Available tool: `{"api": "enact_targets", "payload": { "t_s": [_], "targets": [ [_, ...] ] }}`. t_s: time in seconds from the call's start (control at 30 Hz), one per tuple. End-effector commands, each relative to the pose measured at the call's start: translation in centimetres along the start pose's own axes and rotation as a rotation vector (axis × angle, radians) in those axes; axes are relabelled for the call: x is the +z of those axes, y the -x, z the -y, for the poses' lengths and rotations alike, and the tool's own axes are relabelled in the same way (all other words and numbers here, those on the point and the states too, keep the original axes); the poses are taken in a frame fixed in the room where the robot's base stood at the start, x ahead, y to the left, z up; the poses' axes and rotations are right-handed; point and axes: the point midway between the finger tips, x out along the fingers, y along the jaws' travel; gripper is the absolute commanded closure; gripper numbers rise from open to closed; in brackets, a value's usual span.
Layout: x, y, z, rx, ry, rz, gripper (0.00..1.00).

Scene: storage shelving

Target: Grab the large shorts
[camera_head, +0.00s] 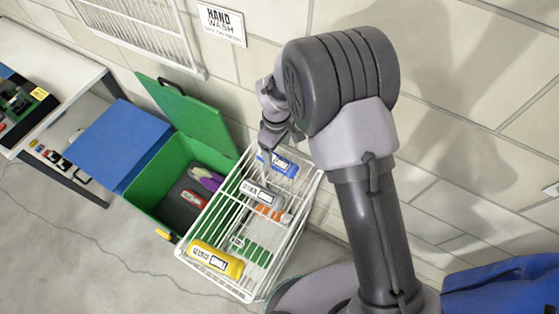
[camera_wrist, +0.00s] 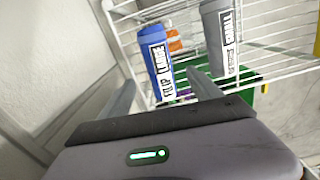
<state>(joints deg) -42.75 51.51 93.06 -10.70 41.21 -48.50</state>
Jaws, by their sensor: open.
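Several rolled garments with white labels lie on a white wire rack. A blue roll (camera_head: 278,164) is at the far end; it also shows in the wrist view (camera_wrist: 158,62), where its label seems to read "LARGE". A grey roll (camera_head: 260,191) lies nearer; in the wrist view it (camera_wrist: 218,40) is right of the blue one. A yellow roll (camera_head: 215,261) is at the near end. I cannot read which are shorts. My gripper (camera_wrist: 162,80) is open and empty, its fingers either side of the blue roll in the picture, apparently short of it.
The wire rack (camera_head: 243,292) has raised rims. An orange item (camera_head: 266,211) lies beside the grey roll. An open green bin (camera_head: 150,190) with red and purple items stands left of the rack. A tiled wall (camera_head: 440,120) is close behind my arm.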

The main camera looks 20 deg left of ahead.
Motion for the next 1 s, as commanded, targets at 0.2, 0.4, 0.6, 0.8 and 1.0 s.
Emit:
{"api": "enact_targets", "payload": {
  "t_s": [0.2, 0.4, 0.6, 0.8, 1.0],
  "targets": [
    [0.0, -2.2, -0.1, 0.000, -0.002, -0.001, 0.27],
    [0.2, -6.2, -0.4, -0.001, -0.001, 0.000, 0.27],
    [0.2, -6.5, -0.5, 0.000, -0.001, -0.001, 0.27],
    [0.2, -6.5, -0.5, 0.000, -0.002, -0.001, 0.60],
    [0.2, -6.5, -0.5, 0.000, -0.002, -0.001, 0.98]
  ]
}}
